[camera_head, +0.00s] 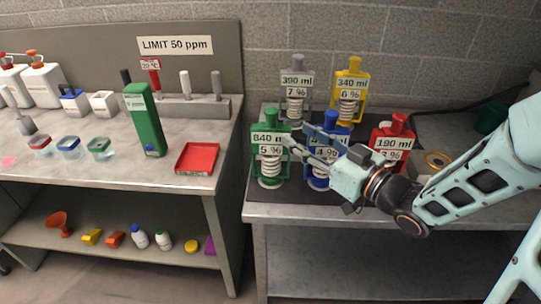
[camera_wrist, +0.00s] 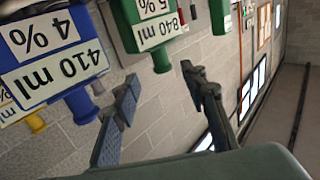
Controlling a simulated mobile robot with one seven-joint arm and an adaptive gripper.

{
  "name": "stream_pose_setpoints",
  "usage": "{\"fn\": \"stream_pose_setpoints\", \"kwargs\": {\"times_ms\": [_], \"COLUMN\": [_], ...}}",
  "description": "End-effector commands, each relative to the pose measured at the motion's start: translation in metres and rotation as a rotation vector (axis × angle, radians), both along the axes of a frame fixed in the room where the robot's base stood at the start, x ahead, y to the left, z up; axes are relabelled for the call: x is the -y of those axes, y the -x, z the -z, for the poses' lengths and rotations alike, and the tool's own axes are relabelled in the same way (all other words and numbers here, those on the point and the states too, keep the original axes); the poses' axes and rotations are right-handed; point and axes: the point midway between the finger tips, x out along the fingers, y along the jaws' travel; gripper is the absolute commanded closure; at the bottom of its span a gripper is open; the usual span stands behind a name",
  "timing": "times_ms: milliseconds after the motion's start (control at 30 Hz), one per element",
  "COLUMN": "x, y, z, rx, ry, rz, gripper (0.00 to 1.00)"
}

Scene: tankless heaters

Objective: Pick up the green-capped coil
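The green-capped coil (camera_head: 269,167) stands upright at the front left of the dark mat on the right bench. Its frame is green, its coil pale, and its labels read 840 ml and 5 %. In the wrist view its green top (camera_wrist: 150,30) shows upside down at the upper middle, beyond the fingertips. My gripper (camera_head: 299,138) is beside its right side in the head view, in front of the blue unit. The two fingers (camera_wrist: 160,74) are apart with nothing between them. The coil's lower part is out of the wrist view.
The blue unit (camera_head: 319,178) stands close to the right, partly hidden by my gripper; it also shows in the wrist view (camera_wrist: 52,50). A red unit (camera_head: 397,121) is behind my wrist. Grey (camera_head: 298,65) and yellow (camera_head: 353,65) units stand behind. A gap separates the left bench.

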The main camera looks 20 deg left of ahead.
Motion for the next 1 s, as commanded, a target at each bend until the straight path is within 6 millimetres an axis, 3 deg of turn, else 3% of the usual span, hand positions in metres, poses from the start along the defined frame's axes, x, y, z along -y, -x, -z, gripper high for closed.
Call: {"fn": "stream_pose_setpoints", "kwargs": {"times_ms": [300, 567, 800, 1000], "x": [-0.039, -0.057, -0.086, -0.092], "y": [-0.021, -0.033, -0.052, -0.056], "z": [-0.001, 0.001, 0.005, 0.005], "rx": [0.002, 0.001, 0.002, 0.0], "ry": [-0.011, -0.01, -0.009, -0.008], "rz": [-0.009, -0.008, -0.008, -0.005], "gripper": [0.6, 0.6, 0.6, 0.6]}}
